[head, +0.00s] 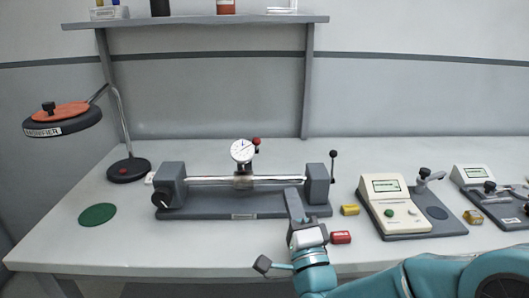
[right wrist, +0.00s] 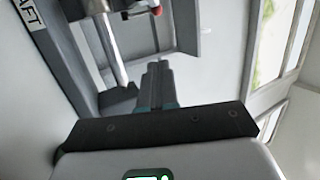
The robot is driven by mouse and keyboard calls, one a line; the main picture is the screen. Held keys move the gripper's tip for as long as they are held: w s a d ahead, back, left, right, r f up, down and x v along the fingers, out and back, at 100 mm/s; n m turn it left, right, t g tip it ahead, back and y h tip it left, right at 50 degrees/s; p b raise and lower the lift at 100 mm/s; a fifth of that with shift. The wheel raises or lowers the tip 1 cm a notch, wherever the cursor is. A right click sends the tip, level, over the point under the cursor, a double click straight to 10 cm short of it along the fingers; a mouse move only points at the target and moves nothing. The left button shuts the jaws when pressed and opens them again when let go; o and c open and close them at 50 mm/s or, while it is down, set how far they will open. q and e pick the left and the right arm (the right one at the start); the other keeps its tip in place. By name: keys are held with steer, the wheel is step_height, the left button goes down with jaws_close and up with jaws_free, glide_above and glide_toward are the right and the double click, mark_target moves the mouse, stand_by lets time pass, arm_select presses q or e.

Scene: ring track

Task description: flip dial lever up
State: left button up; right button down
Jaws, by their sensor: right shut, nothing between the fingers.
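The dial gauge (head: 242,151) has a round white face and stands on the shiny bar of the grey bench fixture (head: 235,205). Its small lever carries a red knob (head: 256,141) at the dial's upper right. The red knob also shows at the top edge of the right wrist view (right wrist: 155,9). My right gripper (head: 292,194) is in front of the fixture's right part, below and to the right of the dial, apart from the knob. Its fingers are together and empty in the right wrist view (right wrist: 158,76). My left gripper is out of view.
A black-knobbed upright lever (head: 333,160) stands at the fixture's right end. A yellow piece (head: 350,210) and a red piece (head: 341,237) lie near my right arm. Beige instruments (head: 385,190) are at right, a magnifier lamp (head: 62,118) at left. A shelf (head: 200,20) runs above.

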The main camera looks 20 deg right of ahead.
steer(key=shift+s, duration=0.2)
steer(key=shift+w+r, duration=0.1)
steer(key=shift+w, duration=0.05)
steer(key=p, duration=0.1)
glide_toward(257, 145)
steer(key=w+d+r, duration=0.2)
steer(key=d, duration=0.3)
steer(key=w+a, duration=0.1)
steer(key=w, duration=0.1)
steer(key=w+a+r, duration=0.1)
steer(key=w, duration=0.1)
steer(key=shift+a+p, duration=0.35)
steer(key=shift+a, duration=0.05)
steer(key=shift+r, duration=0.15)
